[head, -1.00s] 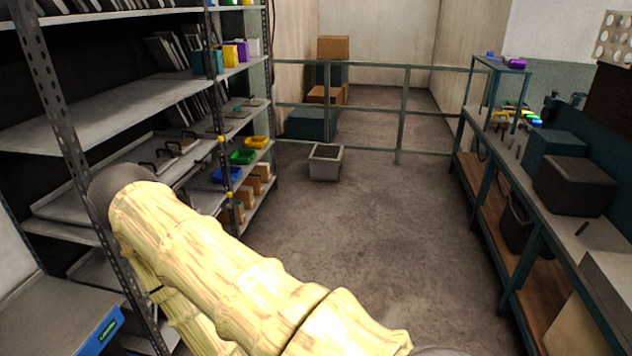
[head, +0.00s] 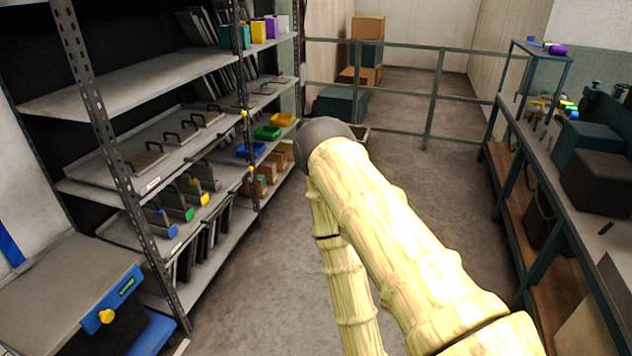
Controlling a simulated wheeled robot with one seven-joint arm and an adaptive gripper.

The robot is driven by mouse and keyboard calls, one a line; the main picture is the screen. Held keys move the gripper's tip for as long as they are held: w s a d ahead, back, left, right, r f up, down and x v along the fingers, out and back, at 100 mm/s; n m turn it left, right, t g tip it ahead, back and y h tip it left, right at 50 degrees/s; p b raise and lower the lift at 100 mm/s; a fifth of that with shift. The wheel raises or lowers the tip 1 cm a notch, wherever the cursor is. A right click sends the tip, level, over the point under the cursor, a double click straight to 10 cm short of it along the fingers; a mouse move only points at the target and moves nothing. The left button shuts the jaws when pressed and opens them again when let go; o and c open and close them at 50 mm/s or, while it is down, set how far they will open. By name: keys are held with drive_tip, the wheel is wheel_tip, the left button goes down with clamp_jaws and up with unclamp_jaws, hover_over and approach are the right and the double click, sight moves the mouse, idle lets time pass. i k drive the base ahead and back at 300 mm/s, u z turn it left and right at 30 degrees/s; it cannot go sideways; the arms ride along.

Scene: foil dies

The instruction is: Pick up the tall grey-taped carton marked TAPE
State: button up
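I cannot make out a carton marked TAPE in the head view. Several small brown cartons (head: 270,172) stand on a lower shelf of the rack, at its far end. They are too small to read or to tell their tape. Larger brown boxes (head: 367,28) are stacked behind the railing at the back, with no readable mark. My arm, in a pale yellow ribbed cover, crosses the lower right middle of the picture, with a dark rounded joint at its upper end. My gripper is not visible.
The metal rack (head: 130,93) fills the left, with a grey cabinet (head: 60,290) in front. A workbench (head: 540,150) runs along the right. A railing (head: 436,95) crosses the back. Floor (head: 270,280) between is open.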

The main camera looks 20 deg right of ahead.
sight(269, 169)
drive_tip(key=z, duration=0.95)
drive_tip(key=i, duration=0.9)
drive_tip(key=z, duration=0.8)
drive_tip(key=i, duration=1.55)
drive_tip(key=u, duration=1.1)
drive_tip(key=i, duration=0.85)
drive_tip(key=u, duration=0.8)
